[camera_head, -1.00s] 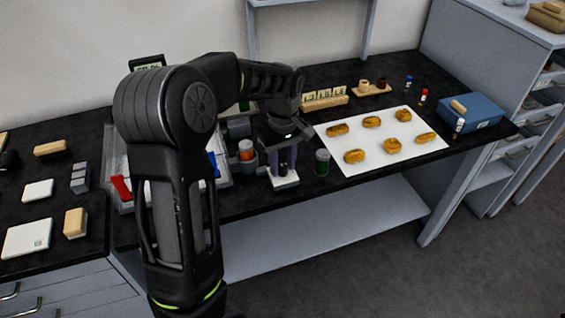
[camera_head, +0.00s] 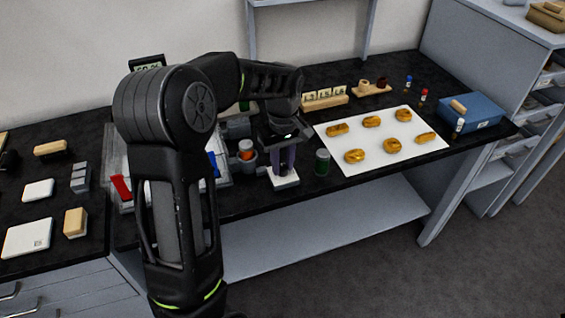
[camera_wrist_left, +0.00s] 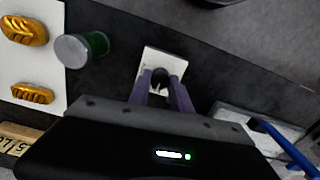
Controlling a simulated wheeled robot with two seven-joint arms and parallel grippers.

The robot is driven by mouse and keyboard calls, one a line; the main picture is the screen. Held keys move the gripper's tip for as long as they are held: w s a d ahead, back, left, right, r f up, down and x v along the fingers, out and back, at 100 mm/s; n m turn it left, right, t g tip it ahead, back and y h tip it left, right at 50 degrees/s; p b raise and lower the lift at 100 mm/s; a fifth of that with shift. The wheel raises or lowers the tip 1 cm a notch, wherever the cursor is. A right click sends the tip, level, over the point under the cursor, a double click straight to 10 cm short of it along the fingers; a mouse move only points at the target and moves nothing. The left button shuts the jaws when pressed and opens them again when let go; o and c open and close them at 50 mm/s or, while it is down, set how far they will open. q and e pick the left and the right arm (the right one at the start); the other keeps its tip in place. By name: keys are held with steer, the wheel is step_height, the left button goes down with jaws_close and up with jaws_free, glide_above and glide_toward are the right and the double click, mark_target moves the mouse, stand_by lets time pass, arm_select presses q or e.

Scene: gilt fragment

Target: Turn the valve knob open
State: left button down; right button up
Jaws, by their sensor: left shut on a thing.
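The valve knob (camera_wrist_left: 160,76) is a small dark round knob on a white base plate (camera_wrist_left: 150,60), seen in the left wrist view. The same white plate (camera_head: 285,181) shows at the front of the dark bench in the head view. My left gripper (camera_head: 284,170) points down over the plate, its purple-grey fingers closed on the knob. In the wrist view, the fingertips (camera_wrist_left: 161,80) sit on either side of the knob. The knob is mostly hidden by the fingers in the head view. My right gripper is out of view.
A green jar (camera_head: 322,163) stands close to the right of the plate. A white sheet (camera_head: 420,155) holds several shiny golden fragments. An orange-topped container (camera_head: 246,150) is close to the left. A blue box (camera_head: 470,110) stands farther right.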

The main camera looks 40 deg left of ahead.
arm_select(q)
steer(key=m, duration=0.8)
steer(key=shift+m, duration=0.3)
steer(key=m, duration=0.8)
steer(key=shift+m, duration=0.3)
steer(key=c, duration=1.2)
jaws_free()
steer(key=shift+o, duration=0.2)
steer(key=shift+r, duration=0.15)
